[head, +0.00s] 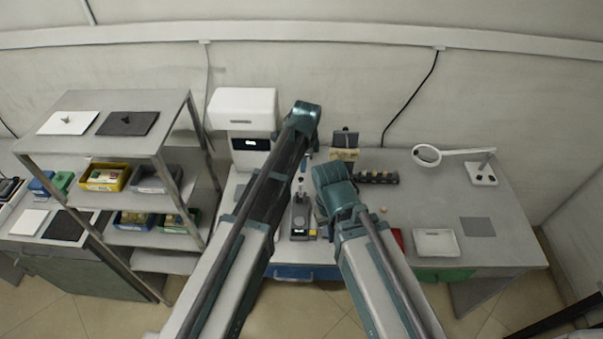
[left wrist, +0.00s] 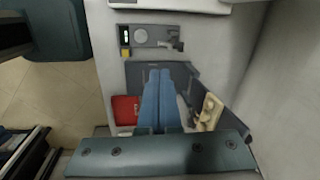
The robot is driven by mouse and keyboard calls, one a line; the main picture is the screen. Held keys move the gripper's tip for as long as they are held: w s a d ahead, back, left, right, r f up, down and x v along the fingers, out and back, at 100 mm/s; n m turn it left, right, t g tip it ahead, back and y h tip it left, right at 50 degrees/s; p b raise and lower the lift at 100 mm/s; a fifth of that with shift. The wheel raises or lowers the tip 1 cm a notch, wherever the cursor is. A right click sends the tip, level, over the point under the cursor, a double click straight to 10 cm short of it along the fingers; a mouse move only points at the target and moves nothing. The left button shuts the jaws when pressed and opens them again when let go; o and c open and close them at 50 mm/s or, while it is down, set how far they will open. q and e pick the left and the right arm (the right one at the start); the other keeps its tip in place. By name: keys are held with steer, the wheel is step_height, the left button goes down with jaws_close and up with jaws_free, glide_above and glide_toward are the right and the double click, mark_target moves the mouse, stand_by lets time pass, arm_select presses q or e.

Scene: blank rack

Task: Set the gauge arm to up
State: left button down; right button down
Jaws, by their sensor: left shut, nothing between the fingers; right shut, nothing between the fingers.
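The gauge (head: 302,222) is a small dark grey device with a lit display, on the bench between my two arms. In the left wrist view the gauge (left wrist: 148,37) shows a green display, a round grey disc and a small dark arm-like part (left wrist: 176,41) at its right end; whether this part is up or down I cannot tell. My left gripper (left wrist: 160,72) has its blue fingers together, empty, apart from the gauge in that view. My right gripper's wrist (head: 333,182) is beside the gauge on the right; its fingertips are mostly hidden.
A white machine (head: 245,120) stands behind left. A shelf rack (head: 105,155) with bins is at left. The bench between tray and lamp is largely clear.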

arm_select(q)
steer(key=shift+s+r+m+t, duration=0.3)
steer(key=shift+s+m+t, duration=0.15)
steer(key=shift+s, duration=0.3)
steer(key=shift+w, duration=0.1)
steer(key=b, duration=1)
glide_toward(301, 183)
step_height(301, 183, down, 5)
steer(key=s, duration=0.2)
steer(key=w, duration=0.2)
steer(key=w+f+b, duration=0.1)
steer(key=w, duration=0.1)
steer(key=shift+f, duration=0.25)
steer(key=shift+w, duration=0.15)
